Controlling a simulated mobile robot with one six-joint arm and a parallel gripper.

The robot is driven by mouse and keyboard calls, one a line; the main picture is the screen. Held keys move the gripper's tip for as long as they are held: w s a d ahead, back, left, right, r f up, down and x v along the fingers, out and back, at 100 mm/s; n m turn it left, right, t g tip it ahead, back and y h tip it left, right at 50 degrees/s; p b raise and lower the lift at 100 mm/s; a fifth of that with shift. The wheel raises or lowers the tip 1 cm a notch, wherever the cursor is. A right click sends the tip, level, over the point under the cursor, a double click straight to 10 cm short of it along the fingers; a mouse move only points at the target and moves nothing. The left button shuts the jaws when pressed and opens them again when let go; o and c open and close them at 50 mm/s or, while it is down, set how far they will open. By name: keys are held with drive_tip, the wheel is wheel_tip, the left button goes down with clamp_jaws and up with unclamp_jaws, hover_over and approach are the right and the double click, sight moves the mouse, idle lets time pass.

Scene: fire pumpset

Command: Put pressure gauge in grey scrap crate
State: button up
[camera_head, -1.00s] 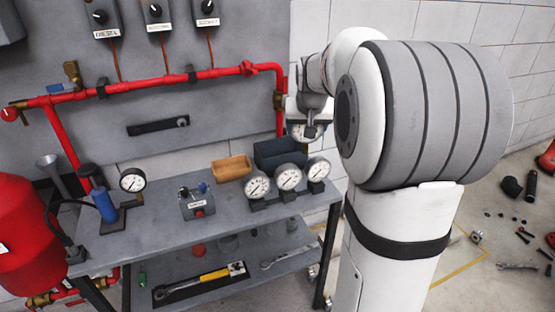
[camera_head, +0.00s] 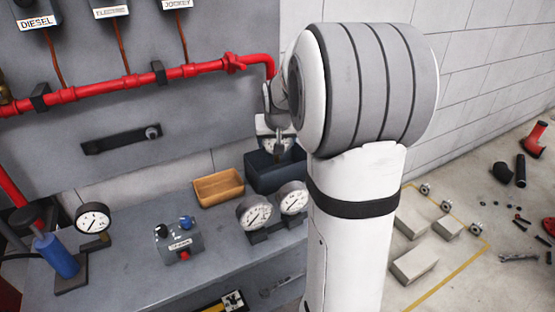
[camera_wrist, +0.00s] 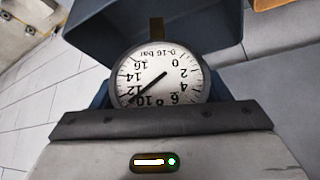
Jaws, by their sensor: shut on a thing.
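My gripper (camera_head: 276,132) is shut on a round white-faced pressure gauge (camera_head: 284,144). The gauge also shows large in the wrist view (camera_wrist: 158,78), its 0-16 bar dial upside down in the picture. My gripper holds it at the dark blue-grey crate (camera_head: 262,181), which stands at the back of the bench top. In the wrist view the crate (camera_wrist: 100,22) lies behind the gauge. The gauge looks held above the crate's opening; I cannot tell the exact height. My arm hides part of the crate's right side.
A tan wooden tray (camera_head: 218,197) sits left of the crate. Two gauges (camera_head: 253,214) (camera_head: 293,199) stand in front, beside my arm. A small control box (camera_head: 182,247) and a blue hand pump (camera_head: 57,262) with gauge are left. A red pipe (camera_head: 120,82) runs above.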

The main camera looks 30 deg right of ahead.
drive_tip(key=shift+f+b, duration=0.4)
drive_tip(key=shift+f, duration=2.2)
drive_tip(key=shift+f, duration=0.2)
drive_tip(key=o, duration=0.8)
drive_tip(key=shift+s+r, duration=0.1)
drive_tip(key=shift+o, duration=0.2)
drive_tip(key=shift+s+r, duration=0.1)
drive_tip(key=shift+r, duration=0.4)
drive_tip(key=p+v, duration=0.1)
drive_tip(key=v, duration=1)
